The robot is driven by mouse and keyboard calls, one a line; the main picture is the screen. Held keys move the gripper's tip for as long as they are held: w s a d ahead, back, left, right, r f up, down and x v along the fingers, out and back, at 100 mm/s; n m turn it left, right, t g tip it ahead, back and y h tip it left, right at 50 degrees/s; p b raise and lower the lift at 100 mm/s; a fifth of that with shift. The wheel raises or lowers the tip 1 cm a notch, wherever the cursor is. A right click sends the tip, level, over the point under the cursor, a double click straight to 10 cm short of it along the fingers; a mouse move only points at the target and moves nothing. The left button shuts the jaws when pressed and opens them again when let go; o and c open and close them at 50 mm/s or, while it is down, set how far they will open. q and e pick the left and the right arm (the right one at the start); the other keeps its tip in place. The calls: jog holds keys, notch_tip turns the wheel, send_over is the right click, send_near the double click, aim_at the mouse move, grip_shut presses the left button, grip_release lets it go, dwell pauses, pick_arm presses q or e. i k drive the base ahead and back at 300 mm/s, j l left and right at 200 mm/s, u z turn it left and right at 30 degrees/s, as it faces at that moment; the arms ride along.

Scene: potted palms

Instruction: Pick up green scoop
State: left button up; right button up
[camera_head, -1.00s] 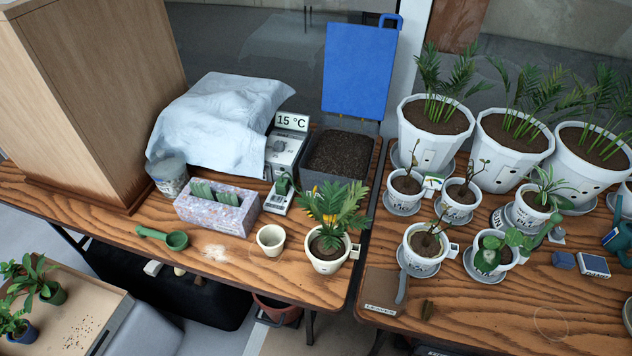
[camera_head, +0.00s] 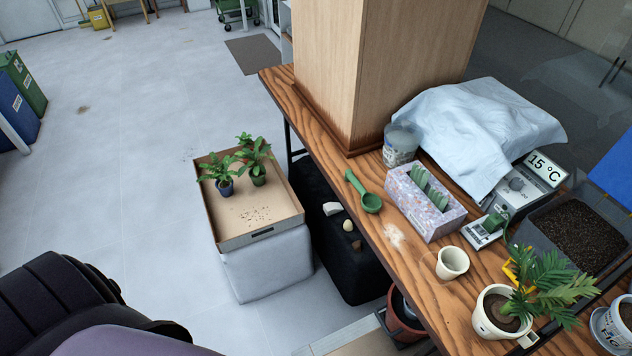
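The green scoop (camera_head: 364,194) lies on the wooden table (camera_head: 433,301) near its front edge. Its round bowl is toward the right front and its handle points back left. It lies to the left of a speckled box (camera_head: 426,202) and apart from it. Nothing covers the scoop. Neither of my grippers shows in the head view.
A large wooden cabinet (camera_head: 385,70) stands at the table's far left end. A small empty pot (camera_head: 452,263) and a potted palm (camera_head: 504,312) stand right of the scoop. A tray (camera_head: 249,238) with two plants sits lower, left of the table. Open floor lies further left.

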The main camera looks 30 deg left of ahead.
aim_at(361, 191)
jog(key=u, duration=0.5)
jog(key=z, duration=1.35)
jog(key=u, duration=1.35)
